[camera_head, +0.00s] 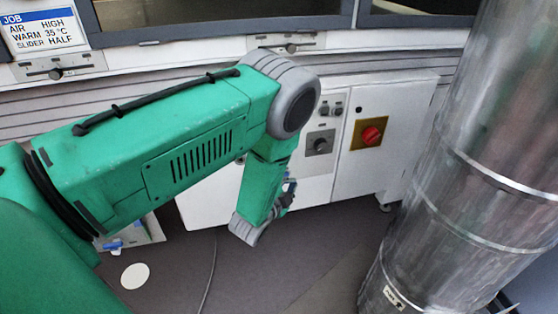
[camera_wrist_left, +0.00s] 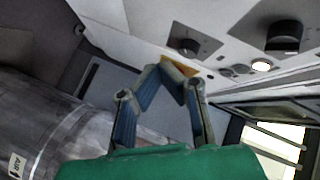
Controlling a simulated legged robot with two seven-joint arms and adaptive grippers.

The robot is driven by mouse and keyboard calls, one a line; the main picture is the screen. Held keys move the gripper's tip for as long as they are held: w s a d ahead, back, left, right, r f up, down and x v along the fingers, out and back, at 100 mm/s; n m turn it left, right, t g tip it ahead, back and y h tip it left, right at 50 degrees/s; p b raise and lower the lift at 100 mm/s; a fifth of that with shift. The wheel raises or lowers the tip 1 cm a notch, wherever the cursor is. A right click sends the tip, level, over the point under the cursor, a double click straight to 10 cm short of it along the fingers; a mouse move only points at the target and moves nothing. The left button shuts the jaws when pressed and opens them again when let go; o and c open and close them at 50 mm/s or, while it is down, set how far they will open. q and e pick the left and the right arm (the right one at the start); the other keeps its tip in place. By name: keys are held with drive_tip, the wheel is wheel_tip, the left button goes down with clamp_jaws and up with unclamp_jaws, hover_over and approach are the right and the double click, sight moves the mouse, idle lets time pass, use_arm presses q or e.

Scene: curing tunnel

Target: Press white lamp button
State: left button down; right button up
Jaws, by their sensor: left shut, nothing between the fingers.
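A small round white lamp button (camera_wrist_left: 261,66) looks lit on the white panel in the left wrist view, right of and beyond the fingertips. I cannot make it out surely in the head view. My left gripper (camera_wrist_left: 166,66) is shut and empty, its fingertips together, apart from the button. In the head view the left gripper (camera_head: 289,190) is small and partly hidden by my green arm, in front of the white cabinet (camera_head: 345,165). My right gripper is in neither view.
A dark knob (camera_head: 320,145) on a grey plate and a red knob (camera_head: 372,134) on a yellow plate sit on the cabinet. A large metal duct (camera_head: 455,150) stands at right. A job card (camera_head: 40,32) hangs at upper left. A white disc (camera_head: 135,276) lies on the floor.

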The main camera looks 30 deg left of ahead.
use_arm(q)
drive_tip(key=w+a+b, duration=0.3)
drive_tip(key=w+a, duration=0.2)
drive_tip(key=a, duration=0.1)
drive_tip(key=shift+w+a, duration=0.3)
drive_tip(key=shift+a, duration=0.1)
drive_tip(key=shift+w+a+f, duration=0.1)
drive_tip(key=shift+w, duration=0.05)
idle(1.4)
drive_tip(key=shift+w+a, duration=0.2)
drive_tip(key=shift+w+a+b, duration=0.25)
drive_tip(key=shift+a+b, duration=0.05)
idle(0.7)
drive_tip(key=shift+s+d, duration=0.1)
drive_tip(key=shift+d, duration=0.05)
drive_tip(key=shift+s+d+p, duration=0.4)
drive_tip(key=shift+s+d, duration=0.05)
idle(0.4)
